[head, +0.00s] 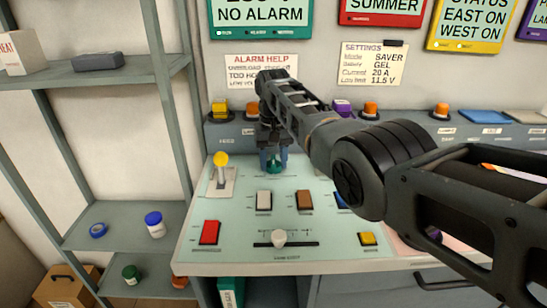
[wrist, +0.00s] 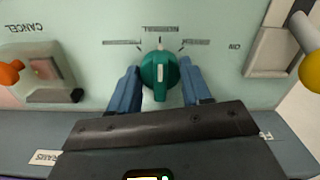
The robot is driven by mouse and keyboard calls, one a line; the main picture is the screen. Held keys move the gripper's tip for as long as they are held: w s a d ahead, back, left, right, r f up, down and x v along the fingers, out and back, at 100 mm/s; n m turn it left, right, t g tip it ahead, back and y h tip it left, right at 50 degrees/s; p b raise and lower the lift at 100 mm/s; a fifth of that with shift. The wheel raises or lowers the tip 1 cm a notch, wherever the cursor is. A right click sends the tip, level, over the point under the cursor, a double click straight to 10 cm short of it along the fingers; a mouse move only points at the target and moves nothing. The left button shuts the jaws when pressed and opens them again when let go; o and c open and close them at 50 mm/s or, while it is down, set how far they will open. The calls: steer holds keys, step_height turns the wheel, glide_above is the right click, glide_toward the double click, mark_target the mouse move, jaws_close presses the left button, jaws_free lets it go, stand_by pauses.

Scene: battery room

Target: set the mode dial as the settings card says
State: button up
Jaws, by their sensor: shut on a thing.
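The mode dial is a green knob (wrist: 159,76) on the pale panel. Its white line points at the middle label, which appears upside down and seems to read NORMAL, in the wrist view. Labels to either side are too small to read. My gripper (wrist: 160,68) is shut on the knob, with one blue finger on each side. In the head view my gripper (head: 274,158) reaches down over the green knob (head: 274,167), partly hiding it. The settings card (head: 372,64) on the wall reads Mode SAVER, Battery GEL, Current 20 A, Low limit 11.5 V.
A yellow-topped lever (head: 221,160) stands left of the dial. White (head: 264,200) and brown (head: 304,200) rockers, a red switch (head: 209,232), a slider (head: 279,238) and a yellow button (head: 368,238) lie nearer. An orange-tipped control (wrist: 12,72) is beside the dial in the wrist view.

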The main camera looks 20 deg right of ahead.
mark_target(273, 159)
steer(key=m, duration=0.4)
steer(key=shift+m, duration=0.3)
steer(key=m, duration=0.4)
steer(key=shift+r+m, duration=0.1)
steer(key=shift+m, duration=0.2)
steer(key=o, duration=1.1)
steer(key=shift+c, duration=0.2)
step_height(273, 159, up, 8)
steer(key=shift+f, duration=0.15)
